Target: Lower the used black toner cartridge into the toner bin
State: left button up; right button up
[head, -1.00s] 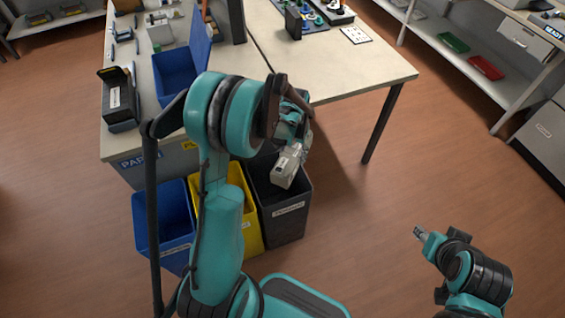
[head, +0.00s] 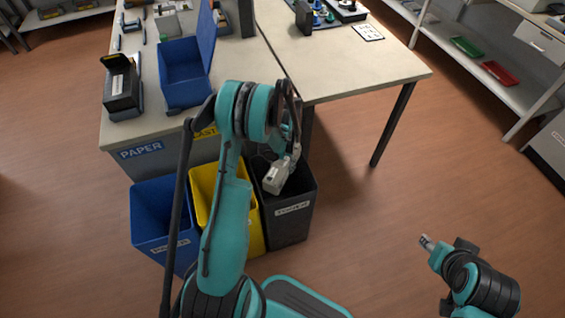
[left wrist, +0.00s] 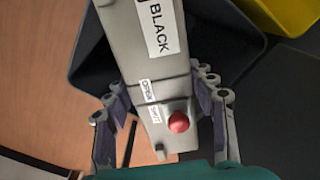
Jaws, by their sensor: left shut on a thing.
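The used black toner cartridge (head: 275,180) is a grey box with a "BLACK" label and a red knob, which show in the left wrist view (left wrist: 160,72). My left gripper (left wrist: 157,98) is shut on it, with a finger on each side. The black toner bin (head: 288,225) stands on the floor beside the table. The cartridge is over the bin's opening in the head view; its exact height against the rim is hard to tell. The bin's dark inside (left wrist: 85,50) shows behind the cartridge in the left wrist view. My right gripper (head: 426,242) is off to the right, away from the bins.
A yellow bin (head: 250,237) and a blue bin (head: 148,212) stand left of the toner bin, partly behind my left arm. The table (head: 330,85) with a blue open box (head: 185,90) stands behind. Floor right of the bins is clear.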

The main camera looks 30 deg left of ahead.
pick_arm(q)
notch_tip(320, 180, down, 4)
jog(key=shift+r+b, duration=0.1)
jog(key=shift+b, duration=0.7)
notch_tip(320, 180, down, 15)
dwell(0.4)
jog(key=shift+f, duration=0.2)
jog(key=o, duration=1.6)
jog(key=shift+r, duration=0.1)
notch_tip(320, 180, up, 12)
jog(key=shift+f, duration=0.1)
